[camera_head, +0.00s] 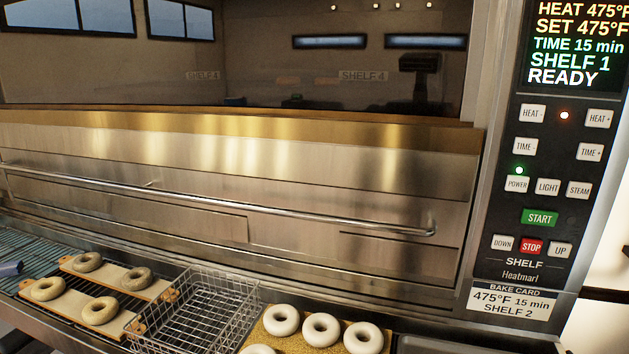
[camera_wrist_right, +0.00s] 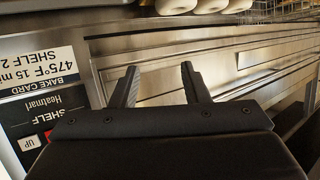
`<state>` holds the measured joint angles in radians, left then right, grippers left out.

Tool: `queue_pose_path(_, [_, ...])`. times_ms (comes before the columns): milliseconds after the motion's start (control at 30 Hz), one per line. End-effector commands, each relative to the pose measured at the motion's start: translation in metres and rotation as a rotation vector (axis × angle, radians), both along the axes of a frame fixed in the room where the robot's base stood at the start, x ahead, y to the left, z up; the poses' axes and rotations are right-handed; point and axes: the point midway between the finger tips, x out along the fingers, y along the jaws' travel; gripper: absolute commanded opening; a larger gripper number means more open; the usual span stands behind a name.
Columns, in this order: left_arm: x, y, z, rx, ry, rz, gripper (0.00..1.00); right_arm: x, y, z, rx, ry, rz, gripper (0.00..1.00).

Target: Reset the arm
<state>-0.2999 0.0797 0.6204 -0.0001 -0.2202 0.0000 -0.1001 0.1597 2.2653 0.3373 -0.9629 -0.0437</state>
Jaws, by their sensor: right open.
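My right gripper (camera_wrist_right: 158,78) shows in the right wrist view. Its two dark fingers are apart with nothing between them. The oven front and control panel (camera_wrist_right: 35,105) lie beyond it. My right gripper does not show in the head view. I cannot make out my left gripper in either view. The oven panel (camera_head: 545,150) reads heat 475°F, set 475°F, time 15 min, shelf 1, ready. The bake card (camera_head: 508,302) below reads 475°F, 15 min, shelf 2.
A long metal handle bar (camera_head: 290,212) crosses the oven front. Below are boards (camera_head: 75,297) with pale bagels, a wire basket (camera_head: 190,318) with no bagels visible, and a tan tray (camera_head: 300,346) with whiter bagels. A small dark object (camera_head: 10,268) at the left edge is unclear.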

Motion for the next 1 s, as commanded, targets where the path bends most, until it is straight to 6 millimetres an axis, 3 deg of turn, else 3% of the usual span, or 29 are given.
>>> queue_pose_path(33, [0.0,0.0,0.0,0.0,-0.001,0.0,0.8,-0.028,-0.01,-0.028,-0.036,0.11,-0.03,0.41])
queue_pose_path(100, [0.0,0.0,0.0,0.0,-0.001,0.0,0.8,-0.065,-0.022,-0.058,-0.085,0.252,-0.071,0.41])
queue_pose_path(200, [0.0,0.0,0.0,0.0,-0.001,0.0,0.8,-0.114,-0.038,-0.089,-0.14,0.428,-0.125,0.41])
queue_pose_path(400, [0.001,0.0,0.0,0.0,-0.001,0.0,0.8,-0.201,-0.062,-0.122,-0.221,0.705,-0.218,0.41])
queue_pose_path(533, [0.001,0.0,0.0,0.0,-0.001,0.0,0.8,-0.252,-0.073,-0.13,-0.259,0.857,-0.275,0.41])
queue_pose_path(567, [0.001,0.0,-0.001,0.0,-0.001,0.0,0.8,-0.257,-0.075,-0.136,-0.264,0.879,-0.283,0.41])
queue_pose_path(867, [0.0,0.0,-0.018,0.0,0.0,0.0,0.8,-0.234,-0.082,-0.227,-0.255,0.9,-0.27,0.41])
queue_pose_path(1000, [0.0,0.0,-0.028,0.0,-0.001,0.0,0.8,-0.231,-0.085,-0.285,-0.251,0.921,-0.266,0.41])
